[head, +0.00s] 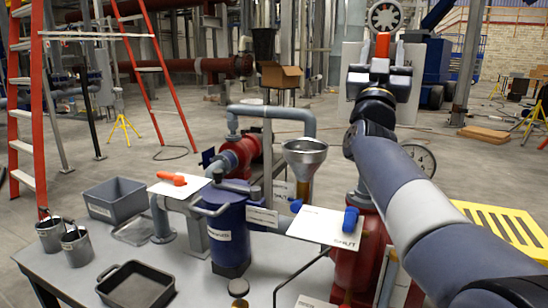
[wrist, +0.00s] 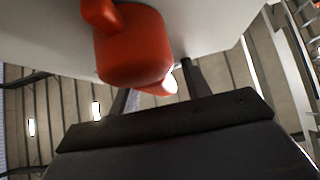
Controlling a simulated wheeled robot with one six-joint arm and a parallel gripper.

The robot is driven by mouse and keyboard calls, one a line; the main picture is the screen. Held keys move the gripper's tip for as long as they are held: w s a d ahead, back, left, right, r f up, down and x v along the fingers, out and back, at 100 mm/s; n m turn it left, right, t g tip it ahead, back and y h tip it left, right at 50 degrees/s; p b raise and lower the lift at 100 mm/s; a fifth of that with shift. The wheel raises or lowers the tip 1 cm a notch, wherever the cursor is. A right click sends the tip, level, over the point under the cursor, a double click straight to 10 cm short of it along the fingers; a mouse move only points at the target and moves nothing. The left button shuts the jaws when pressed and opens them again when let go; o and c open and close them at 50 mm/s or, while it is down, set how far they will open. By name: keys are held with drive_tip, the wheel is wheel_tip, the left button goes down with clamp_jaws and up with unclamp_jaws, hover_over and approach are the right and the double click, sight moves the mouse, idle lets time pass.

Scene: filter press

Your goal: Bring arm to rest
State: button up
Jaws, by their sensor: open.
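My gripper (head: 382,48) is raised at the upper right of the head view, at the end of my arm reaching up from the lower right. Its fingers are open, with a red-orange handle (head: 383,42) showing between or just beyond them. A white panel (head: 412,92) stands behind the gripper. In the wrist view the red-orange handle (wrist: 132,50) is close in front of a pale panel (wrist: 215,25), near the dark fingers (wrist: 160,90). I cannot tell whether the fingers touch the handle.
Below stands a grey table (head: 200,285) with a blue canister (head: 230,230), a grey bin (head: 114,199), a black tray (head: 136,287) and two metal buckets (head: 76,245). A funnel (head: 304,155), a blue-handled valve plate (head: 325,226) and a yellow grating (head: 505,228) are near my arm.

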drive_tip(key=shift+f, duration=0.15)
drive_tip(key=b+v, duration=0.2)
drive_tip(key=v, duration=0.9)
drive_tip(key=p+x, duration=0.2)
drive_tip(key=x, duration=0.9)
drive_tip(key=shift+r, duration=0.2)
drive_tip(key=shift+w+a+f+n+t+y+p, duration=0.1)
drive_tip(key=shift+a+n+t+y+p, duration=0.15)
drive_tip(key=shift+n+y, duration=0.7)
drive_tip(key=shift+w+a+n+t+y+p, duration=0.15)
drive_tip(key=shift+n+t+y, duration=0.2)
drive_tip(key=shift+n+y, duration=0.6)
drive_tip(key=shift+n, duration=0.4)
drive_tip(key=shift+f, duration=0.15)
